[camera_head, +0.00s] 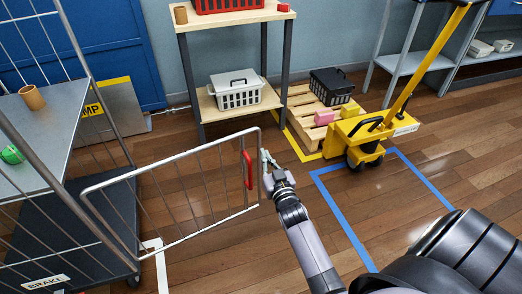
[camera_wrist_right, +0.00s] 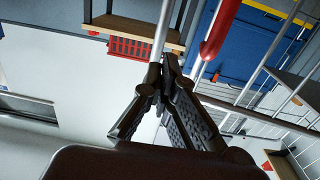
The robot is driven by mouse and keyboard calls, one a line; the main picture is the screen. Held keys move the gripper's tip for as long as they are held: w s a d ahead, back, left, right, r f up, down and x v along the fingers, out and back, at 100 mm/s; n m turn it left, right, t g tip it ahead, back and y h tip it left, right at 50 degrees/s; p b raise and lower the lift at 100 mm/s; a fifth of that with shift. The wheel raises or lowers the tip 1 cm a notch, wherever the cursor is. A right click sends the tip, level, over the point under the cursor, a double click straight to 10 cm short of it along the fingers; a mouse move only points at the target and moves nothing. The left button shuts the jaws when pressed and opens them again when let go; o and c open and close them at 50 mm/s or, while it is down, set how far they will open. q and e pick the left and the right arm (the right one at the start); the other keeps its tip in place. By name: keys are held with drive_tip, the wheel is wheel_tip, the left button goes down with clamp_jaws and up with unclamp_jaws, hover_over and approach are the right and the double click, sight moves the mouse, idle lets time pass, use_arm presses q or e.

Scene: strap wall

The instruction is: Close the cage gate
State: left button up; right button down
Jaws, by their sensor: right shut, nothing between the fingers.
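The cage gate (camera_head: 203,232) is a wire panel in a silver frame, standing open and swung out to the right from the roll cage (camera_head: 62,205). A red handle (camera_head: 248,170) sits near its free edge and also shows in the right wrist view (camera_wrist_right: 218,30). My right gripper (camera_head: 266,160) is shut and empty, just right of the gate's free end bar. In the wrist view its fingertips (camera_wrist_right: 160,75) are at a silver bar (camera_wrist_right: 162,35); I cannot tell whether they touch. My left gripper is not in view.
The cage shelf (camera_head: 55,125) holds a brown cup (camera_head: 32,97) and a green item (camera_head: 12,155). A wooden rack (camera_head: 222,118) with a grey crate (camera_head: 237,92) stands behind. A yellow pallet truck (camera_head: 358,135) is at right. Floor around the gate is clear.

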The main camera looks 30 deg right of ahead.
sight(259, 142)
drive_tip(key=b+x, duration=0.1)
drive_tip(key=x, duration=0.4)
idle(0.3)
